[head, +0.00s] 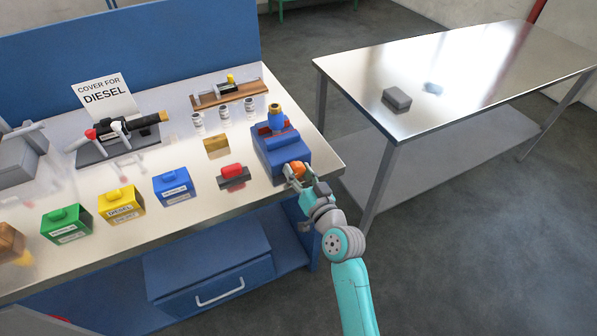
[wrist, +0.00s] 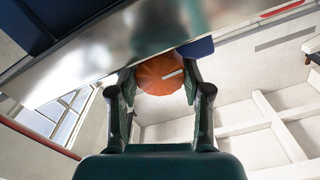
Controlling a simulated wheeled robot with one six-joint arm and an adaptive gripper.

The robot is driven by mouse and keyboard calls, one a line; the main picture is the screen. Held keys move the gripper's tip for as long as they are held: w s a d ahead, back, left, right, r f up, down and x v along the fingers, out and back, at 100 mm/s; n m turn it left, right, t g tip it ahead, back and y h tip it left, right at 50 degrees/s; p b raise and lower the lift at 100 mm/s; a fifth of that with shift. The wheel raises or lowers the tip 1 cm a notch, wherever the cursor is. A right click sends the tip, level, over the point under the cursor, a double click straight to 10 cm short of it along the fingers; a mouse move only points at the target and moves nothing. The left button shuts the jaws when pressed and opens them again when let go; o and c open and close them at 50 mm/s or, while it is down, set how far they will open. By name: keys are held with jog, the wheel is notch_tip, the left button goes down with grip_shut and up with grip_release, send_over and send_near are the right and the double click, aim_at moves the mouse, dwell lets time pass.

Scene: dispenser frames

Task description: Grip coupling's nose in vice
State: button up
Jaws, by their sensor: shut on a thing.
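The blue vice (head: 285,155) stands at the right end of the steel workbench, with red jaw faces at its top. An orange knob (head: 299,168) is on the vice's front side. My gripper (head: 294,175) is shut on this knob. In the wrist view the round orange knob (wrist: 158,76), with a pale line on it, sits between my two fingers (wrist: 160,88). The vice is mostly out of that view.
A red-topped block (head: 233,174) and a brass block (head: 216,146) lie left of the vice. Blue (head: 174,187), yellow (head: 121,205) and green (head: 67,225) covers line the front. A nozzle lies by the diesel sign (head: 104,95). A second steel table (head: 470,75) stands right, mostly clear.

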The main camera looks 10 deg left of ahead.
dwell(0.3)
jog(key=o, duration=1.2)
jog(key=shift+c, duration=0.2)
jog(key=shift+d, duration=0.1)
jog(key=v, duration=1.2)
